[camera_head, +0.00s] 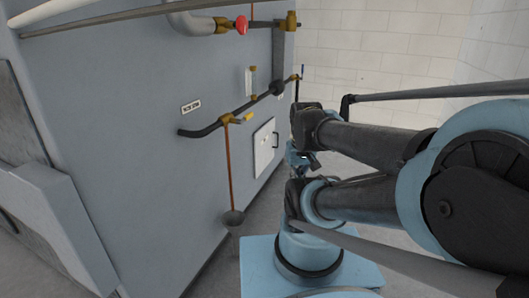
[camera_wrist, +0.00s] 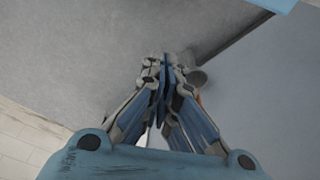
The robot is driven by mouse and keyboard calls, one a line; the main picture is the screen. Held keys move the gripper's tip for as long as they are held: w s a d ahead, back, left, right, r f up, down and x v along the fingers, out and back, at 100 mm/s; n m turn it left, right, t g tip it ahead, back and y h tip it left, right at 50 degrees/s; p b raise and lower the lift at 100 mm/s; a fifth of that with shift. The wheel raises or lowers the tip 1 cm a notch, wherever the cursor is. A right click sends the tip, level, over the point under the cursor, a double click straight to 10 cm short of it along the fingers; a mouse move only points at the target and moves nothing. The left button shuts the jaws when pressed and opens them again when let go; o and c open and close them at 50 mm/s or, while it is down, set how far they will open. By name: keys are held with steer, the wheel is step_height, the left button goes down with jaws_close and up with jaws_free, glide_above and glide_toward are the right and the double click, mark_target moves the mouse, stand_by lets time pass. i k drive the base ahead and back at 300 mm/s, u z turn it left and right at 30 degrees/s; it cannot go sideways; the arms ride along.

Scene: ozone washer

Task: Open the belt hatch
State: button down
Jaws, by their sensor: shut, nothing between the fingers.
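A white square hatch panel (camera_head: 263,151) with a dark handle (camera_head: 277,141) on its right side is set low in the blue-grey machine wall. It looks closed; I take it to be the belt hatch, though its label cannot be read. My gripper (camera_head: 304,161) is to the right of the panel in the head view, small and partly hidden by my arm, apart from the handle. In the wrist view my gripper (camera_wrist: 165,62) has its fingers together and empty, with grey floor behind them. The panel and handle cannot be made out there.
A dark pipe (camera_head: 208,129) with brass valves runs along the machine wall (camera_head: 120,110). A thin brown pipe drops to a grey funnel (camera_head: 233,218); a grey round part (camera_wrist: 198,77) shows behind my fingers. A white block wall (camera_head: 360,55) stands behind.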

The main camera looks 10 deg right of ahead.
mark_target(263, 147)
steer(key=z, duration=1.8)
steer(key=k, duration=0.95)
steer(key=u, duration=1.4)
steer(key=i, duration=1)
steer(key=u, duration=0.05)
